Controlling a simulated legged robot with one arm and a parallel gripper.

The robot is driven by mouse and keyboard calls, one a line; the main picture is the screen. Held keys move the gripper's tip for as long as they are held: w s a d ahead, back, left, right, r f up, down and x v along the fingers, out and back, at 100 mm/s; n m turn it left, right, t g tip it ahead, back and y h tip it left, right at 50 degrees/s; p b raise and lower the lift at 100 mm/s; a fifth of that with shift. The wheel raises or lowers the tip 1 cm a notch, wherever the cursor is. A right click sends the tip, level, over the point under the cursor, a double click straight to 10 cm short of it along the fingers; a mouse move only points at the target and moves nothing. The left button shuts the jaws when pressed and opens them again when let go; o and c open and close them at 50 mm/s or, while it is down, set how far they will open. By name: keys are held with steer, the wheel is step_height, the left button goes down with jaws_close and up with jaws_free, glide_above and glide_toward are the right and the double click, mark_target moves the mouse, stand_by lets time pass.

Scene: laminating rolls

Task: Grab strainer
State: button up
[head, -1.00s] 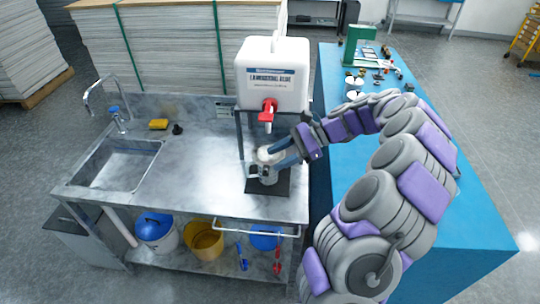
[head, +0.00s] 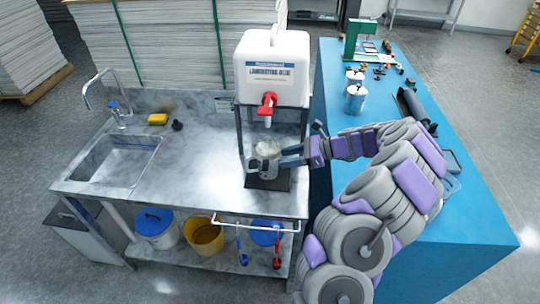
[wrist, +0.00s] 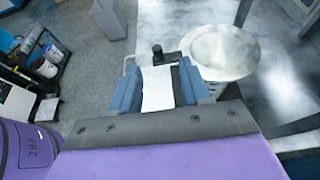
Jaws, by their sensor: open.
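A metal pot (head: 262,166) stands on a dark mat under the white tank's red tap. A pale round top (wrist: 222,52) shows to the right of my fingers in the wrist view; I cannot tell whether it is the strainer or a lid. My gripper (head: 290,155) is at the pot's right side in the head view. In the wrist view my gripper (wrist: 158,82) has its blue fingers apart. A white strip (wrist: 157,90) and a small dark knob (wrist: 157,52) show between and beyond them; contact cannot be told.
The white tank (head: 272,70) stands above the pot on a dark frame. A sink (head: 115,160) and yellow sponge (head: 158,119) are at the left of the steel counter (head: 190,175). The blue table (head: 400,250) at right holds metal canisters (head: 356,98).

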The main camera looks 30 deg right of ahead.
mark_target(265, 161)
steer(key=b+x, duration=0.1)
steer(key=x, duration=0.7)
steer(key=shift+s+b, duration=0.15)
steer(key=shift+b, duration=0.2)
steer(key=shift+a, duration=0.3)
steer(key=shift+d, duration=0.2)
steer(key=c, duration=0.8)
steer(key=shift+a, duration=0.1)
jaws_close()
